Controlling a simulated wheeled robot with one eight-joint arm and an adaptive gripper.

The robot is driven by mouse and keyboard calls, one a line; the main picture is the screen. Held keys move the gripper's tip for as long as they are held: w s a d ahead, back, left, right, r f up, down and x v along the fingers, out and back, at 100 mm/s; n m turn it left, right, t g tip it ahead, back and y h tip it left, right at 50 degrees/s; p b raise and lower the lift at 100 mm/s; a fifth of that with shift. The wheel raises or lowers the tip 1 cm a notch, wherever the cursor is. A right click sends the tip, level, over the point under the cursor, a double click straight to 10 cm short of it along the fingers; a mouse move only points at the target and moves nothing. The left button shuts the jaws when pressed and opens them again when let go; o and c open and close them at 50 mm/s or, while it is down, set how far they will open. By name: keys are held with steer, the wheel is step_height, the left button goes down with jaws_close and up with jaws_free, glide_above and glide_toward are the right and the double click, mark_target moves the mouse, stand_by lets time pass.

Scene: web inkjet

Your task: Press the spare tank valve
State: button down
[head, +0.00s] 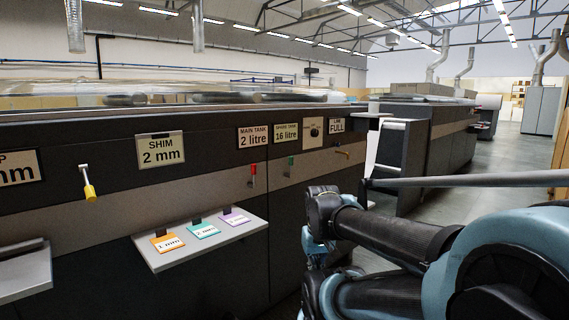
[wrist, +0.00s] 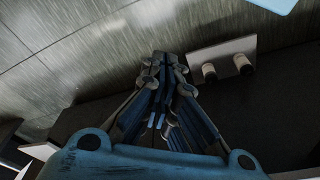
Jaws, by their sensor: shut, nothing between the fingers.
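The SPARE TANK 16 litre sign (head: 286,133) is on the dark machine front, in the middle of the head view. A small green-handled lever (head: 291,163) hangs just below it on the grey band. To its left, a red-handled lever (head: 253,170) hangs below the MAIN TANK 2 litre sign (head: 254,138). My gripper (wrist: 160,60) is shut and empty in the wrist view. The green lever is not recognisable in that view. In the head view my arm is low at the right, apart from the green lever; its links hide much of the gripper.
A shelf (head: 172,262) with orange, teal and purple tags juts out at lower left. A yellow-handled lever (head: 89,190) hangs farther left. A brass-coloured lever (head: 343,154) is below the FULL sign (head: 336,126). The wrist view shows a pale plate (wrist: 205,50) with two round-ended knobs.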

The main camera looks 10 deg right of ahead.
steer(key=shift+w+a, duration=0.1)
steer(key=shift+w, duration=0.1)
steer(key=w+d+r+n+t+h, duration=0.1)
steer(key=w+r+n+t+h, duration=0.15)
steer(key=w+r+n, duration=1.35)
steer(key=w+a+r+n+h, duration=0.1)
steer(key=w+a+r+n, duration=0.2)
steer(key=w, duration=0.7)
steer(key=w+a+r+n+t+h, duration=0.1)
steer(key=w+r+n, duration=0.3)
steer(key=w, duration=0.6)
steer(key=w+a+r+n+t+h, duration=0.1)
steer(key=w+a+r+n, duration=0.2)
steer(key=w, duration=0.8)
steer(key=shift+a+r+n, duration=0.3)
steer(key=shift+a+n, duration=0.55)
steer(key=shift+n, duration=0.15)
steer(key=shift+w+d+f, duration=0.1)
steer(key=w+d+f, duration=0.7)
steer(key=w, duration=0.1)
steer(key=shift+w, duration=0.25)
